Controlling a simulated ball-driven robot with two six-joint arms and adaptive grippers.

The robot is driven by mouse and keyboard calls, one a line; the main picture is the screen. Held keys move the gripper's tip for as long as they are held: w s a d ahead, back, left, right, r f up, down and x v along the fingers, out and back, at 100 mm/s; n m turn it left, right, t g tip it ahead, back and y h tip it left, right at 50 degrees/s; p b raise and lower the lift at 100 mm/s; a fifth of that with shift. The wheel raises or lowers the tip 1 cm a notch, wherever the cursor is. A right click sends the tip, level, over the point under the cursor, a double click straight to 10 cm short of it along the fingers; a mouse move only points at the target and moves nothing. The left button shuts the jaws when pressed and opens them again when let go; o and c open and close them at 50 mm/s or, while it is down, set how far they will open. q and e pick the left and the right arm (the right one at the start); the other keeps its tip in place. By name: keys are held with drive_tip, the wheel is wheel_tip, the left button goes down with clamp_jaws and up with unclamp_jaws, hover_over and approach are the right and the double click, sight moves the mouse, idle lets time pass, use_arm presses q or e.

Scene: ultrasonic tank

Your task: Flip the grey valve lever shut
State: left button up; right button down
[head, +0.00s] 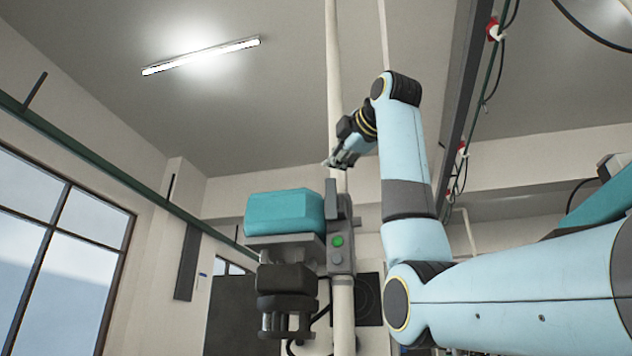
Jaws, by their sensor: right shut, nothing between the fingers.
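I cannot make out the grey valve lever in the head view. My right gripper (334,163) is raised high near the middle of the picture, at the end of my light blue arm. It is small and dark, points down to the left, and is shut with nothing in it. It overlaps the pale vertical pipe (334,60) in the picture; I cannot tell whether it touches it. My left gripper is not in view.
Below my right gripper is a teal and black machine head (284,212), beside a grey control box (338,240) with a green button. Windows (70,240) are at the left. A dark beam with cables (465,90) runs at the upper right. The upper left is open.

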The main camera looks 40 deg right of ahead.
drive_tip(key=shift+w, duration=0.15)
drive_tip(key=p, duration=0.5)
hover_over(332, 200)
drive_tip(key=a, duration=0.4)
drive_tip(key=shift+w+d+r, duration=0.1)
drive_tip(key=shift+d, duration=0.05)
drive_tip(key=shift+w, duration=0.35)
